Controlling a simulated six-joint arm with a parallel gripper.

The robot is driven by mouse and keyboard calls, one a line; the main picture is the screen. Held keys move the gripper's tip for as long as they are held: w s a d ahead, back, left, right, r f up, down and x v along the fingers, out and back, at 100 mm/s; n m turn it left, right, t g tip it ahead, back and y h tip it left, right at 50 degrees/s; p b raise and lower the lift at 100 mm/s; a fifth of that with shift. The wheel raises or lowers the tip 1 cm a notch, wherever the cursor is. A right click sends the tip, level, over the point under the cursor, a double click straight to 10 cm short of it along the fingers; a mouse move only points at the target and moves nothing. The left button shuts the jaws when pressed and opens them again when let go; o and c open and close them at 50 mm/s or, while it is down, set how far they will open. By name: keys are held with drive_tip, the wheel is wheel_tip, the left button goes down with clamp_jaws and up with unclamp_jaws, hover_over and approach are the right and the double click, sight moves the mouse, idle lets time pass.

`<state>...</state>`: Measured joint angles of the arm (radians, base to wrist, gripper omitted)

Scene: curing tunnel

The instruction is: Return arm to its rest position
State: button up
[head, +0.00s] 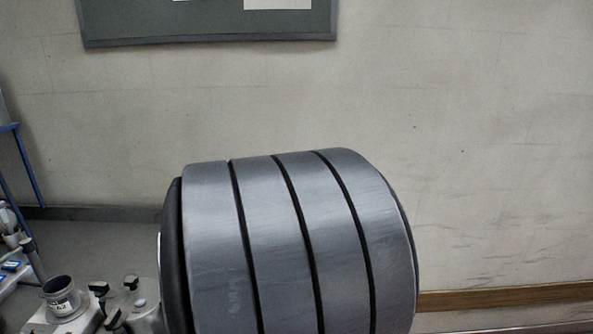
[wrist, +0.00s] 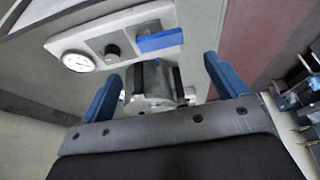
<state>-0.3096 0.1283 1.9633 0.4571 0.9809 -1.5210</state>
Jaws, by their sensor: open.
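My gripper (wrist: 162,68) shows in the wrist view with its two blue fingers spread apart. Nothing is clamped between them. A grey metal cylinder-like part (wrist: 150,88) shows in the gap between the fingers, partly hidden by the gripper's front edge. I cannot tell its distance from the fingers. My gripper is not seen in the head view.
A large grey black-banded cylinder (head: 275,245) fills the head view's lower middle. Left of it are a grey labelled cup (head: 62,296) and black knobs (head: 130,283). A dark board (head: 205,22) hangs on the wall. The wrist view shows a gauge (wrist: 77,62) and blue block (wrist: 159,41).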

drive_tip(key=v, duration=0.9)
drive_tip(key=x, duration=1.7)
drive_tip(key=shift+s, duration=0.1)
drive_tip(key=shift+a+f+m, duration=0.1)
drive_tip(key=shift+f+m, duration=0.05)
drive_tip(key=shift+m, duration=0.55)
drive_tip(key=shift+a+m+t+h, duration=0.3)
drive_tip(key=shift+m+t, duration=0.3)
drive_tip(key=shift+m, duration=0.75)
drive_tip(key=shift+a+m+t+h, duration=0.2)
drive_tip(key=shift+a+m+t, duration=0.3)
drive_tip(key=shift+m, duration=0.85)
drive_tip(key=shift+a+m+t+h, duration=0.2)
drive_tip(key=shift+m+t, duration=0.1)
drive_tip(key=shift+m, duration=0.65)
drive_tip(key=shift+a+m+t+h, duration=0.1)
drive_tip(key=shift+m+t+h, duration=0.15)
drive_tip(key=shift+m, duration=0.7)
drive_tip(key=shift+w+a+m+t+h, duration=0.1)
drive_tip(key=shift+w+m+t+h, duration=0.15)
drive_tip(key=shift+m, duration=0.6)
drive_tip(key=shift+w+a+m+t+h, duration=0.1)
drive_tip(key=shift+a+m+t+h, duration=0.15)
drive_tip(key=shift+m, duration=0.6)
